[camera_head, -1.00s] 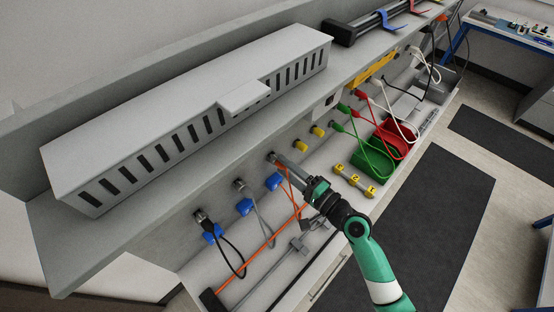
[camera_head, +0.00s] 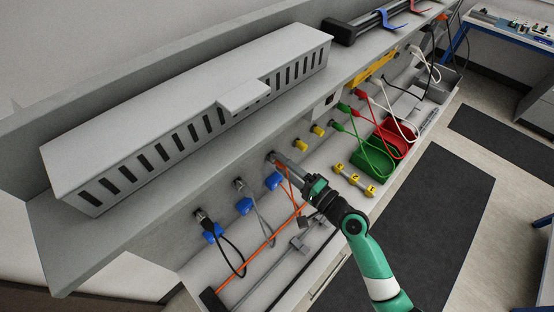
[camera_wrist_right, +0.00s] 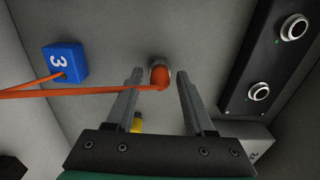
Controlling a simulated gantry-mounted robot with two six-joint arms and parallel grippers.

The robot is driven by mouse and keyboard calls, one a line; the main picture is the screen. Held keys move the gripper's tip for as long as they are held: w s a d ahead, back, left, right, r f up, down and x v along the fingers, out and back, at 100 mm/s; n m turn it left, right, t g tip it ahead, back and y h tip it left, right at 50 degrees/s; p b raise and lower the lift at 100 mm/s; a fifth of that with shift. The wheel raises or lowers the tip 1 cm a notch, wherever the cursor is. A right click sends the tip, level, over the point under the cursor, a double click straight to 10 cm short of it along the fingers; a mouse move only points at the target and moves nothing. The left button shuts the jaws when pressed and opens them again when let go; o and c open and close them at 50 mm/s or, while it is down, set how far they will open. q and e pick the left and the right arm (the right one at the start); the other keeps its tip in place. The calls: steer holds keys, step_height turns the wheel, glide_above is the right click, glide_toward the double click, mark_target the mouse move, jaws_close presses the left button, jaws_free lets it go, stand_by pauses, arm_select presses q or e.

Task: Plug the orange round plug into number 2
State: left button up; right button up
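The orange round plug (camera_wrist_right: 160,76) sits end-on at a round metal socket in the grey panel in the right wrist view. Its orange cable (camera_wrist_right: 90,91) runs off to the left. My right gripper (camera_wrist_right: 155,75) is open, with one finger on each side of the plug and visible gaps to it. In the head view my right gripper (camera_head: 276,160) reaches to the panel above a blue tag (camera_head: 274,181). A blue tag marked 3 (camera_wrist_right: 62,62) is left of the plug in the wrist view. I cannot make out a number 2 beside a socket. My left gripper is not in view.
Black (camera_head: 203,217) and grey (camera_head: 241,187) plugs with cables sit left of the gripper. Yellow tags (camera_head: 317,130), a green bin (camera_head: 372,158) and a red bin (camera_head: 393,137) are to the right. A shelf with a slotted grey box (camera_head: 190,120) overhangs the panel.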

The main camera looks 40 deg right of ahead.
jaws_close()
steer(key=shift+s, duration=0.15)
steer(key=s, duration=0.4)
steer(key=shift+s+d, duration=0.1)
steer(key=shift+s, duration=0.3)
stand_by(0.5)
